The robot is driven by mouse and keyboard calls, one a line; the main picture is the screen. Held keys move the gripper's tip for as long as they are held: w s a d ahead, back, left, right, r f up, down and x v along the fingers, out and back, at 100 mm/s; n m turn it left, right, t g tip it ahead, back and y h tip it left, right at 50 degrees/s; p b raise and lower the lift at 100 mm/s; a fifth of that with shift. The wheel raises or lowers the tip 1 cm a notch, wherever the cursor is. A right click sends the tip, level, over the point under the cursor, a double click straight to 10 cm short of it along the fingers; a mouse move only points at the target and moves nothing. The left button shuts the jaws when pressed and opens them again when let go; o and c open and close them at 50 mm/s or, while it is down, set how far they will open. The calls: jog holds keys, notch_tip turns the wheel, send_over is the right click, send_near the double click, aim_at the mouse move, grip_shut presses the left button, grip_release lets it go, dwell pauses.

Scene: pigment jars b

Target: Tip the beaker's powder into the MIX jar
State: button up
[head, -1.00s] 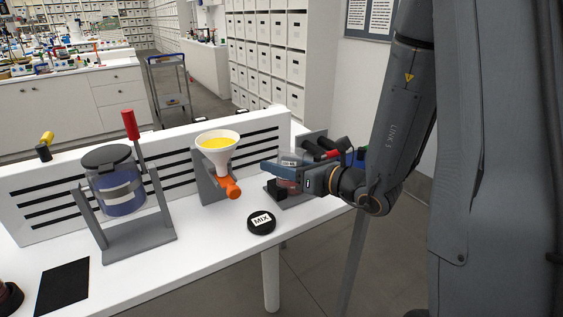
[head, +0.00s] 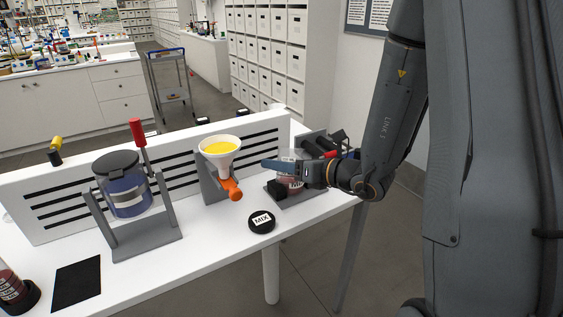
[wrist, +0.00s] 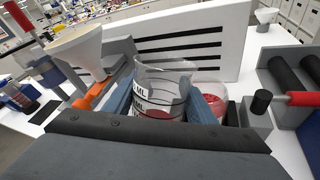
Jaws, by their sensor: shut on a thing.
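My gripper (head: 284,165) is at the right of the bench, its blue fingers shut on a clear beaker (wrist: 165,82) with dark markings. The beaker looks close to upright in the wrist view. Some red shows low in it, but I cannot tell whether this is its own powder or something seen through the glass. The open MIX jar (head: 297,184), partly hidden by my gripper, stands below it on a grey base. In the wrist view a clear jar with red contents (wrist: 209,97) shows just behind the beaker, to its right. The black MIX lid (head: 262,221) lies on the bench.
A white funnel with yellow powder (head: 219,150) and an orange valve (head: 232,189) stands left of my gripper. A blue-filled jar (head: 125,192) sits in a grey stand with a red handle (head: 138,132). A slotted white panel (head: 185,178) runs behind. A black mat (head: 77,284) lies front left.

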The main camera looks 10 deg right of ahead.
aim_at(279, 148)
jog(key=shift+w+d+r+m+g+p, duration=0.15)
jog(key=shift+r+m+g+p, duration=0.4)
jog(key=shift+p, duration=1.6)
jog(key=shift+r+m+g+p, duration=0.4)
jog(key=shift+m+g+p, duration=0.55)
jog(key=shift+p, duration=1.8)
jog(key=shift+s+r+m+g+p, duration=0.2)
jog(key=shift+r+m+g+p, duration=0.1)
jog(key=shift+p, duration=0.2)
jog(key=shift+r+m+g+y, duration=0.4)
jog(key=shift+r+m+g, duration=0.2)
jog(key=shift+m+g, duration=0.45)
jog(key=shift+r+m+g+y, duration=0.4)
jog(key=shift+r+m+g, duration=0.2)
jog(key=shift+m+g, duration=0.4)
jog(key=shift+w, duration=0.1)
jog(key=shift+w+r+m+g, duration=0.1)
jog(key=shift+r+m+g, duration=0.25)
jog(key=shift+g, duration=0.2)
